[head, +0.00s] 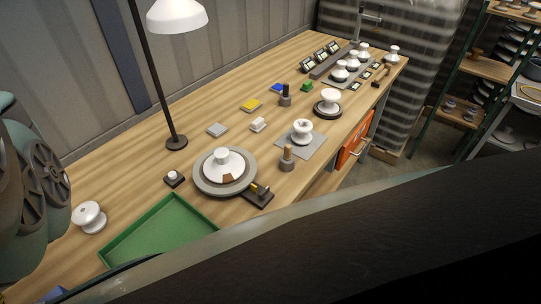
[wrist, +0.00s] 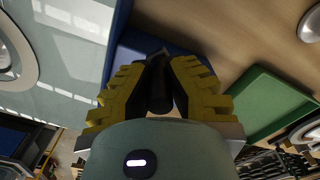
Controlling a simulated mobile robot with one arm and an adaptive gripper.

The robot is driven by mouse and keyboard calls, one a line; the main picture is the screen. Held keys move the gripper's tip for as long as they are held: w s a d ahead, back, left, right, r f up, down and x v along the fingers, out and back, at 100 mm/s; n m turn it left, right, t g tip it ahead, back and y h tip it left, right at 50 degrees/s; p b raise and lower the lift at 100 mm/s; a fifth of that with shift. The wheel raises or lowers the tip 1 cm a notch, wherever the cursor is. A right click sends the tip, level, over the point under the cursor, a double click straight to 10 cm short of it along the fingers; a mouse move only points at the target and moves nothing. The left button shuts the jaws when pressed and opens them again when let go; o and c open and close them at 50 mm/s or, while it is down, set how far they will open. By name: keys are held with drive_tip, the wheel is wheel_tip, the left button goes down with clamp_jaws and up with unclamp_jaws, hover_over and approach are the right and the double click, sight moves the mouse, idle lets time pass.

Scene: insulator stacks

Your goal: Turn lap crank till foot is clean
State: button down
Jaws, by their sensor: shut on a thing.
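The lap (head: 206,188) is a round grey disc on the wooden bench, left of centre in the head view. A white insulator piece (head: 222,160) sits on it, with a brown patch (head: 227,179) on its near side. In the wrist view my gripper (wrist: 160,75) has yellow ridged fingers closed on a dark cylindrical thing (wrist: 160,96), seen end on. It is over or near a blue tray (wrist: 132,42). The head view does not show my fingers.
A green tray (head: 150,222) lies in front of the lap; it also shows in the wrist view (wrist: 262,97). A lamp (head: 176,142) stands behind. White insulators (head: 302,132), (head: 90,218) and small blocks occupy the bench. My arm covers the foreground.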

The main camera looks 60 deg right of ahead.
drive_tip(key=shift+s+a, duration=0.1)
drive_tip(key=shift+s, duration=0.05)
idle(0.3)
drive_tip(key=c, duration=0.9)
unclamp_jaws()
drive_tip(key=shift+o, duration=0.2)
